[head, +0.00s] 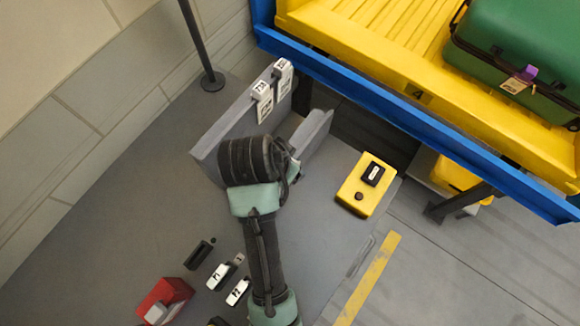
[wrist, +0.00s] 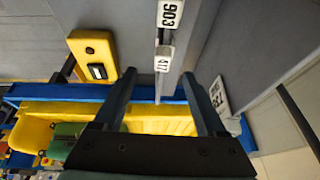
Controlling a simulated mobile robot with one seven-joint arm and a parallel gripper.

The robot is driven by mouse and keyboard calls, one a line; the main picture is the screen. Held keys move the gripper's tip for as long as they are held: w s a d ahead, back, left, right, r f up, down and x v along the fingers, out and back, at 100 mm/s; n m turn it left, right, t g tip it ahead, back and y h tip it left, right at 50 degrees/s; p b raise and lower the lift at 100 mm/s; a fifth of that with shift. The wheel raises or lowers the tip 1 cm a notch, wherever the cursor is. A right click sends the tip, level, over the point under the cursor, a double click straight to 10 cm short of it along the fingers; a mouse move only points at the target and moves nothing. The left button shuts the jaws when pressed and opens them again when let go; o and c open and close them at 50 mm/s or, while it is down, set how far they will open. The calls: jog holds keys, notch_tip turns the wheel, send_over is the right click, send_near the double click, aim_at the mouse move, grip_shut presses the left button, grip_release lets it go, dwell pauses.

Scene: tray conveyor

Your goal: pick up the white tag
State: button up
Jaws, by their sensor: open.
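Two white tags with dark print, one farther back (head: 283,76) and one nearer (head: 262,100), hang at the upper edge of a grey upright panel (head: 226,133) in the head view. The wrist view shows a white tag reading 903 (wrist: 170,14), a smaller one reading 411 (wrist: 163,59), and a tilted one at right (wrist: 222,97). I cannot tell which one is meant. My gripper (wrist: 158,77) is open, with nothing between its fingers; the 411 tag appears ahead of the gap between the fingertips. In the head view my arm hides the fingers.
A yellow box with a black switch (head: 365,184) stands right of the panel. A blue rail (head: 400,115) and yellow tray (head: 330,35) holding a green suitcase (head: 520,45) fill the upper right. A red item (head: 165,300) and small black-and-white pieces (head: 219,275) lie at lower left.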

jog(key=x, duration=0.4)
jog(key=shift+w+f, duration=0.2)
jog(key=shift+p+x, duration=0.65)
jog(key=shift+x, duration=1.95)
jog(key=shift+w+a, duration=0.1)
jog(key=shift+a, duration=0.1)
grip_shut()
